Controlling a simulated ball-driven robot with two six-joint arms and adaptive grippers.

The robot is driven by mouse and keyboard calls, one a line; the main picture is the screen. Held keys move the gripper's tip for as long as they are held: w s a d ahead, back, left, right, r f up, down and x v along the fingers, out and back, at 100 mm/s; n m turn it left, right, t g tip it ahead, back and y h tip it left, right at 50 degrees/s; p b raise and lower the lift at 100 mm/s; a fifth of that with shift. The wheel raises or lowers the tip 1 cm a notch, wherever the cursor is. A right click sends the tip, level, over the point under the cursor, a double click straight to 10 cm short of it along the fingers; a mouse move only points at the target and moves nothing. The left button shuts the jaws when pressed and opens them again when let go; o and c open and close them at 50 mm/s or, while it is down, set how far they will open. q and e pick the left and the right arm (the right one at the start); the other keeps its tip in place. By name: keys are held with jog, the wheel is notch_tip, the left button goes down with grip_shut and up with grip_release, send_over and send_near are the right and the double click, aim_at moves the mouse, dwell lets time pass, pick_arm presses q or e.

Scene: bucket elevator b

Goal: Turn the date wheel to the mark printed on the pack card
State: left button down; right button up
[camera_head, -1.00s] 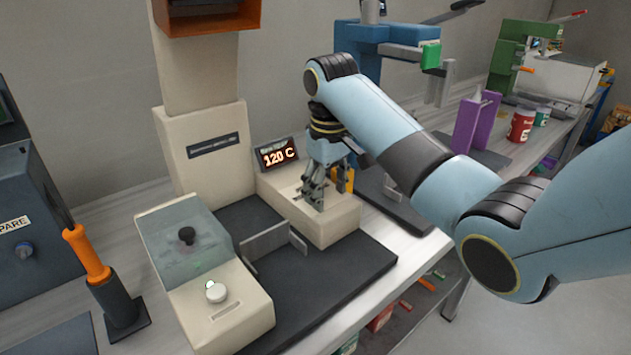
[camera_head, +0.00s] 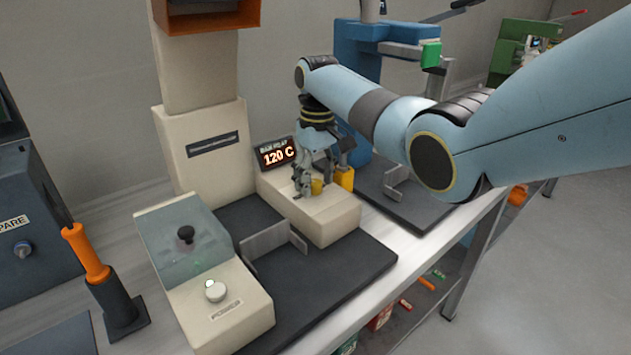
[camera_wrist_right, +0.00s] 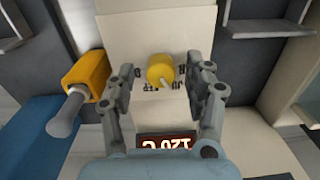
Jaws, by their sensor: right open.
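A yellow round knob (camera_wrist_right: 161,71) with a pale pointer sits on the top of a cream box (camera_head: 325,212), with dark printed marks around it, partly hidden and too small to read. My right gripper (camera_wrist_right: 166,98) is open, with one finger on each side of the knob in the right wrist view; I cannot tell whether either touches it. I cannot make out a pack card. My left gripper is not in view.
A display (camera_head: 277,153) reading 120 C stands behind the box. A yellow block with a grey handle (camera_wrist_right: 87,80) is close beside the gripper. A cream unit with a clear cover (camera_head: 187,245) and an orange-handled tool (camera_head: 86,252) stand to the left.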

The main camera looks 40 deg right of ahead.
jog(key=shift+f, duration=0.4)
grip_shut()
jog(key=shift+r, duration=0.1)
